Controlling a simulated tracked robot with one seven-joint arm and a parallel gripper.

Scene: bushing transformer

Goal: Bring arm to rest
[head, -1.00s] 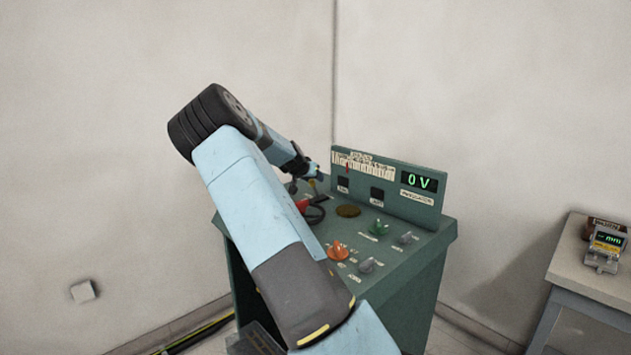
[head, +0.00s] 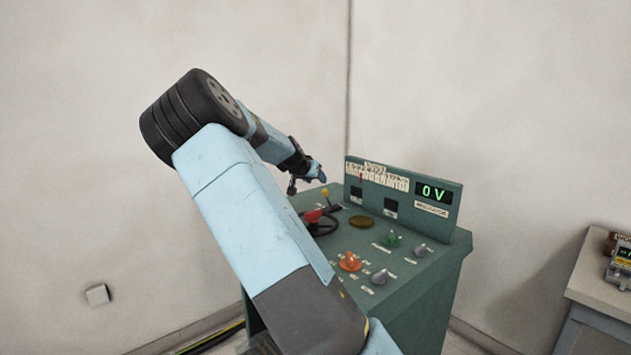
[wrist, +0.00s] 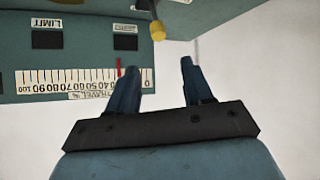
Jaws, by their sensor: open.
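My blue arm reaches from the lower middle of the head view up and over toward the green control console (head: 425,300). My gripper (head: 317,170) is at the console's left back, above its top and apart from it. In the wrist view the gripper (wrist: 158,85) shows two dark fingers spread apart with nothing between them. A yellow-tipped lever (wrist: 157,30) lies beyond the fingertips, and it also shows in the head view (head: 325,193). The console's back panel has a travel scale with a red pointer (wrist: 118,67) and a display (head: 434,193) reading 0 V.
The console top carries a red-handled wheel (head: 314,216), an orange knob (head: 349,261), a green knob (head: 393,239) and grey knobs. A side table (head: 600,285) with a meter (head: 622,257) stands at the right. A wall lies behind, with open air left of the arm.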

